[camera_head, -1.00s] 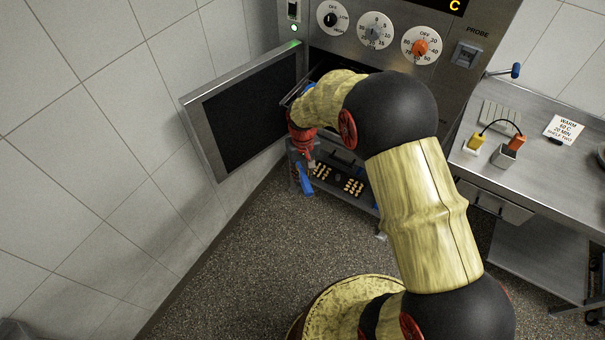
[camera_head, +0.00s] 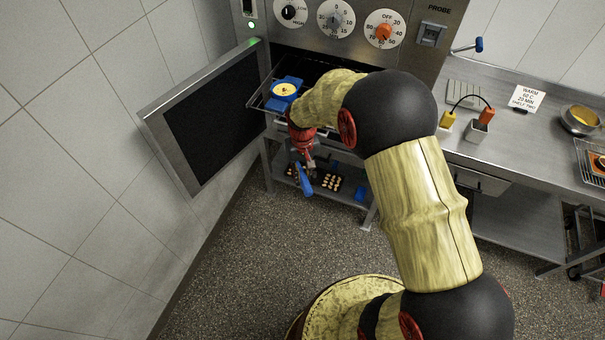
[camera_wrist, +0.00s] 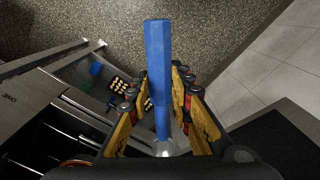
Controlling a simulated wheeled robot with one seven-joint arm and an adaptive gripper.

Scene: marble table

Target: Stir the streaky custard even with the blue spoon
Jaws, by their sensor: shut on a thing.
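The blue spoon shows its long blue handle (camera_wrist: 157,70) in the wrist view, with a bit of shiny metal at its lower end. In the head view the handle (camera_head: 304,180) hangs below my gripper (camera_head: 304,150). My gripper (camera_wrist: 160,105) is shut on the spoon, in the air in front of the oven. A round dish of yellow stuff (camera_head: 285,89) in a blue holder sits on the oven rack, above and left of my gripper. A metal bowl (camera_head: 566,122) holding yellow stuff (camera_head: 583,115) stands on the right counter. Streaks are too small to tell in either.
The oven door (camera_head: 215,125) stands open at the left. The rack (camera_head: 262,103) sticks out of the oven. A lower shelf holds dark trays of small pale pieces (camera_head: 326,181). The steel counter (camera_head: 505,150) carries a card (camera_head: 526,98) and small blocks. The floor in front is clear.

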